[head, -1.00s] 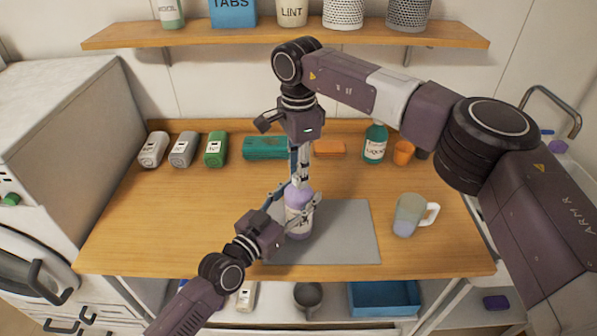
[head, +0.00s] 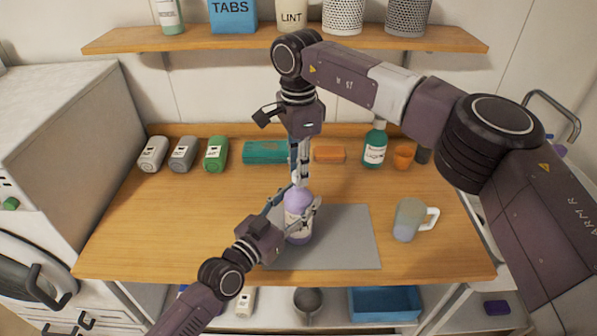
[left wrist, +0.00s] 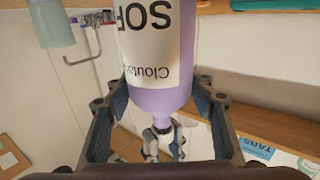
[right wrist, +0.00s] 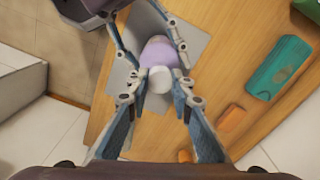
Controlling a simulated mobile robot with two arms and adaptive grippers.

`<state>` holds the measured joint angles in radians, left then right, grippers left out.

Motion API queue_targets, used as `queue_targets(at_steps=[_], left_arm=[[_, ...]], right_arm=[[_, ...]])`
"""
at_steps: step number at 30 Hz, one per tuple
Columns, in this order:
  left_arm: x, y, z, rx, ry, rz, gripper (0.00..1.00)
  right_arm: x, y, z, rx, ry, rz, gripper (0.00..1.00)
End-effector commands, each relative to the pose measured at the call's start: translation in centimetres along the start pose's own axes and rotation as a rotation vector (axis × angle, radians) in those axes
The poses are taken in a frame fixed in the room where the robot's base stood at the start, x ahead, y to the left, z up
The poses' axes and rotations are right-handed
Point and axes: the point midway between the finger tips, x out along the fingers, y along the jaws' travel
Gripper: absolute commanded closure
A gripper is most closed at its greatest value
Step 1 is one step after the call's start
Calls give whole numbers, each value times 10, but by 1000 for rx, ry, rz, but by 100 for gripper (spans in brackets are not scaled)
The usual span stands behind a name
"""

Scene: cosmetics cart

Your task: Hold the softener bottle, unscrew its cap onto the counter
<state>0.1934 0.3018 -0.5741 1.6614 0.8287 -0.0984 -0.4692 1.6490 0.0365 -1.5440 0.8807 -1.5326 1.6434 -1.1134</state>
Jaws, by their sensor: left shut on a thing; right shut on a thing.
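The softener bottle (head: 298,224) is lilac with a pale label and stands upright on the grey mat (head: 350,238). My left gripper (head: 301,217) reaches in from the front left and is shut around its body. In the left wrist view the bottle (left wrist: 158,98) fills the space between the fingers, its label upside down. My right gripper (head: 300,180) points down from above and is shut on the white cap (right wrist: 159,79) at the bottle's top. The bottle's lilac shoulder (right wrist: 158,54) shows just behind the cap. I cannot tell whether cap and neck are apart.
A mug (head: 408,220) stands right of the mat. Along the back are several small containers, a teal case (head: 266,152), an orange block (head: 329,154), a teal bottle (head: 374,148) and an orange cup (head: 403,157). The counter (head: 150,225) is clear left of the mat.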

Motion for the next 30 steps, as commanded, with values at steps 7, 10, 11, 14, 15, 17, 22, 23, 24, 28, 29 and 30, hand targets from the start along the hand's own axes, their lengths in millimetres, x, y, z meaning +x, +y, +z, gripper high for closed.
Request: queue_targets(at_steps=[7, 10, 11, 14, 15, 17, 22, 23, 24, 28, 29, 30], left_arm=[[0, 0, -1, -1, 2, 0, 100], [0, 0, -1, -1, 2, 0, 100], [0, 0, -1, -1, 2, 0, 100], [0, 0, -1, -2, 2, 0, 100], [0, 0, -1, -2, 2, 0, 100], [0, 0, -1, -2, 2, 0, 100], [0, 0, -1, -2, 2, 0, 100], [0, 0, -1, -2, 2, 0, 100], [0, 0, -1, -2, 2, 0, 100], [0, 0, -1, -2, 2, 0, 45], [0, 0, -1, -2, 2, 0, 42], [0, 0, -1, -1, 1, 0, 37]], right_arm=[[0, 0, 0, -1, 0, 0, 100], [-3, 0, 1, -1, 0, 0, 100], [-5, 0, 1, -1, -1, -1, 100], [-16, -1, 1, -1, 0, -3, 100], [-21, 0, 1, 0, 0, -2, 100], [-29, -1, 0, 0, 0, -2, 100], [-40, 0, 1, -1, 0, 1, 100], [-40, 0, 1, -2, 0, 1, 100], [-40, 0, 1, -2, 0, 1, 100], [-40, 0, 1, -1, 0, 1, 100], [-40, 0, 1, -1, 0, 1, 100], [-40, 0, 0, -1, 0, 1, 100]])
